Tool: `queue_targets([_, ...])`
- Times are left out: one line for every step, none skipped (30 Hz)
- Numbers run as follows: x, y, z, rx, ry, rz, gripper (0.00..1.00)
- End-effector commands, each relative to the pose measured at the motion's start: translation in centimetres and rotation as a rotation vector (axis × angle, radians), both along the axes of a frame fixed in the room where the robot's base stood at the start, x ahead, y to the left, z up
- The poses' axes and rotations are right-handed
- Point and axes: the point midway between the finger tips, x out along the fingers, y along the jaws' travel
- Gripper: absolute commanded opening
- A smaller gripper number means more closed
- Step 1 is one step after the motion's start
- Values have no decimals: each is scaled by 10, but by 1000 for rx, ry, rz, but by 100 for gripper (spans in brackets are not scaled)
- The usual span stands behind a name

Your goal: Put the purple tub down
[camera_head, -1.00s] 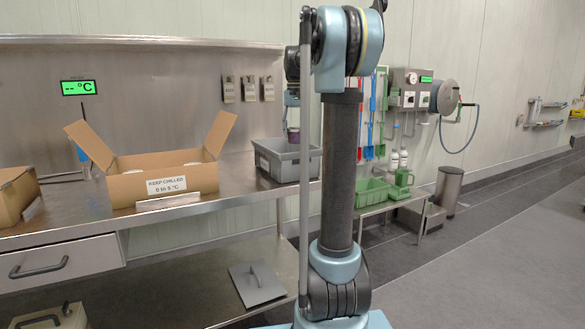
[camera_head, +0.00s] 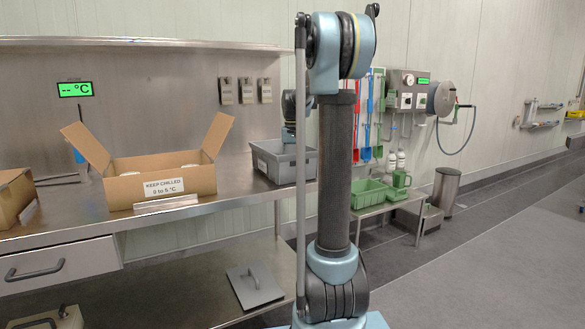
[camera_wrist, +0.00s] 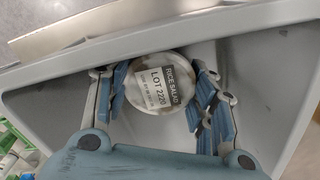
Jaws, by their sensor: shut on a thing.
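The tub (camera_wrist: 150,105) shows from above in the wrist view as a round white lid with a label reading RICE SALAD, LOT 2220. Its purple side is not visible there. My gripper (camera_wrist: 162,80) is shut around it, with blue-padded fingers on both sides. The tub is over or inside a grey bin (camera_wrist: 75,53); whether it touches the bin's floor I cannot tell. In the head view the grey bin (camera_head: 298,168) stands on the steel bench. My wrist comes down into it from above, and the tub is hidden there.
An open cardboard box (camera_head: 160,186) marked KEEP CHILLED stands left of the bin on the steel bench (camera_head: 240,194), with bare bench between. Another box (camera_head: 12,200) is at the far left. Green containers (camera_head: 370,192) sit on a low table to the right.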

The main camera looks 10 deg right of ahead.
Motion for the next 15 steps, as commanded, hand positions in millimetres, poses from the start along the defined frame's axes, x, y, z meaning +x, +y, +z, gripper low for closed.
queue_targets([0,0,-1,0,0,0,8])
queue_targets([0,0,-1,0,0,0,8])
queue_targets([0,0,-1,0,0,0,8])
queue_targets([0,0,-1,0,0,0,8])
queue_targets([0,0,-1,0,0,0,8])
queue_targets([0,0,-1,0,0,1,8])
queue_targets([0,1,-1,0,0,1,8])
queue_targets([0,1,-1,0,0,1,8])
queue_targets([0,1,-2,0,0,1,8])
queue_targets([0,1,-3,0,0,1,53])
queue_targets([0,1,-2,0,0,1,60])
queue_targets([0,1,-2,0,0,1,60])
queue_targets([0,1,-2,0,0,1,60])
queue_targets([0,1,-2,0,0,1,60])
queue_targets([0,1,-2,0,0,1,60])
